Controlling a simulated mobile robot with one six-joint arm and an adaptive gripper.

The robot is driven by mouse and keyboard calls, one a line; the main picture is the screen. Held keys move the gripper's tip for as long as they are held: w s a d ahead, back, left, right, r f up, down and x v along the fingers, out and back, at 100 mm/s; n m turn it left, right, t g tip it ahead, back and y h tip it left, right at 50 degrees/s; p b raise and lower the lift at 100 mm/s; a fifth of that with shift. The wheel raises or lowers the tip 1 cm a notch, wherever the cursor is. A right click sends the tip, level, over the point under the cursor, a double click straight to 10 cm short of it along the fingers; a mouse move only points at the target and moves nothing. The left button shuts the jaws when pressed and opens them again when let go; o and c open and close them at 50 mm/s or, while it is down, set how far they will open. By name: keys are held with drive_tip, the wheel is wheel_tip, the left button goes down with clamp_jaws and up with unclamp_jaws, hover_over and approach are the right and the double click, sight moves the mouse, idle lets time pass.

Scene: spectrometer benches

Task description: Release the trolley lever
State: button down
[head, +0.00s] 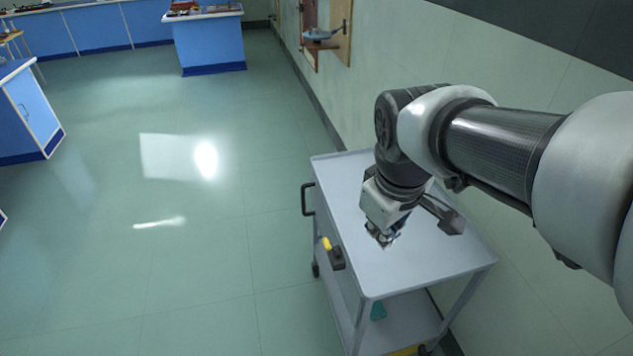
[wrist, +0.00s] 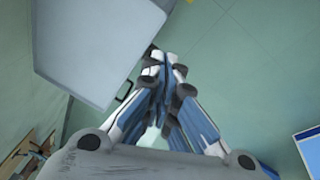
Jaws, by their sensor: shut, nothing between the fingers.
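The grey trolley (head: 420,262) stands beside the wall, and its top also shows in the wrist view (wrist: 85,40). The lever (head: 328,245) has a yellow tip and a dark base on the trolley's left side. A small yellow bit, seemingly the lever tip (wrist: 190,2), shows at the top edge of the wrist view. My gripper (head: 382,240) appears above the trolley top, to the right of the lever and apart from it. In the wrist view its fingers (wrist: 161,56) are together and empty, overlapping the trolley's edge.
A black handle (head: 307,199) sticks out from the trolley's far left end. The wall (head: 365,95) is close on the right, with a wooden board and shelf (head: 322,38) on it. Blue benches (head: 208,42) stand at the back and left. The floor left of the trolley is clear.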

drive_tip(key=w+a+f+n+g+p, duration=0.1)
drive_tip(key=w+a+f+n+p, duration=0.1)
drive_tip(key=w+a+n, duration=0.35)
drive_tip(key=n+g+h+p, duration=0.1)
drive_tip(key=n+h+p, duration=0.1)
drive_tip(key=n+p, duration=0.45)
hover_over(331, 248)
drive_tip(key=s+a+b, duration=0.1)
drive_tip(key=a+b, duration=0.1)
drive_tip(key=a, duration=0.8)
wheel_tip(331, 248, down, 19)
drive_tip(key=n, duration=0.2)
drive_tip(key=shift+r, duration=0.15)
drive_tip(key=w+d+f+b, duration=0.1)
drive_tip(key=d+f+b, duration=0.2)
drive_tip(key=d+f, duration=0.2)
drive_tip(key=shift+a+x, duration=0.3)
drive_tip(key=shift+x, duration=1.1)
